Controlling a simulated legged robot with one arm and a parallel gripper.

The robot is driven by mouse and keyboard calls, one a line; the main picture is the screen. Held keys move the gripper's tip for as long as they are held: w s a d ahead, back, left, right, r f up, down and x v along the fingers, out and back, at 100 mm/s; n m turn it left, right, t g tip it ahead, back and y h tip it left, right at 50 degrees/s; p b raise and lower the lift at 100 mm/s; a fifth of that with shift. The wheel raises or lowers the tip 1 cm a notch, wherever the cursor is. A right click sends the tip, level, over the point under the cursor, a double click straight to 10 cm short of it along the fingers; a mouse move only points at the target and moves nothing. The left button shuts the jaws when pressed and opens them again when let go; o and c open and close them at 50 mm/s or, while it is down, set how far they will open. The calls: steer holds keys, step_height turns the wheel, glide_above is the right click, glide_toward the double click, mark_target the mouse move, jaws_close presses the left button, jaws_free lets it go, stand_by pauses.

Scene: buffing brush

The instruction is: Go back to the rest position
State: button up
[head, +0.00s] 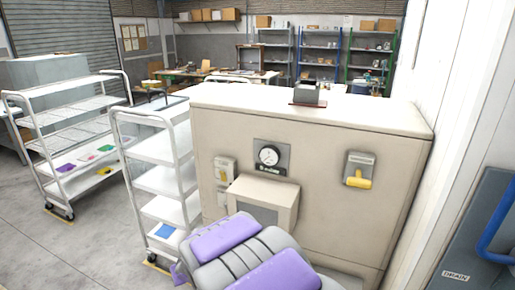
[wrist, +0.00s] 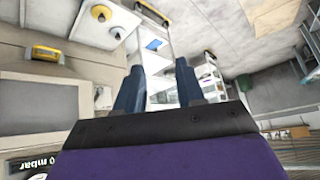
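My gripper (wrist: 159,66) shows in the wrist view with its two dark blue fingers spread apart. Nothing is held between them. Beyond the fingers are a white shelf cart and the floor. In the head view, the purple and grey parts of my own arm and body fill the bottom middle, in front of the beige cabinet (head: 315,125). My gripper's fingers cannot be made out there. A grey fixture with a yellow handle (head: 358,171) is on the cabinet front at the right. I cannot make out a brush for certain.
The cabinet carries a round gauge (head: 269,156) and a protruding box (head: 262,207). A white cart (head: 160,180) stands against its left side, another cart (head: 75,135) further left. Open floor (head: 90,250) lies at lower left. A dark panel with a blue handle (head: 498,235) is at right.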

steer(key=s+d+r+m+g+h, duration=0.15)
steer(key=s+d+r, duration=0.25)
steer(key=s+d, duration=0.4)
steer(key=s+d+r+m+g, duration=0.1)
steer(key=s+d+r+g, duration=0.15)
steer(key=s+d, duration=0.55)
steer(key=s+d+r+m+g+h, duration=0.2)
steer(key=s+d+m+g+h, duration=0.1)
steer(key=s+d, duration=1.4)
steer(key=shift+s+d+r+m, duration=0.35)
steer(key=shift+d+r, duration=0.05)
steer(key=shift+d, duration=0.1)
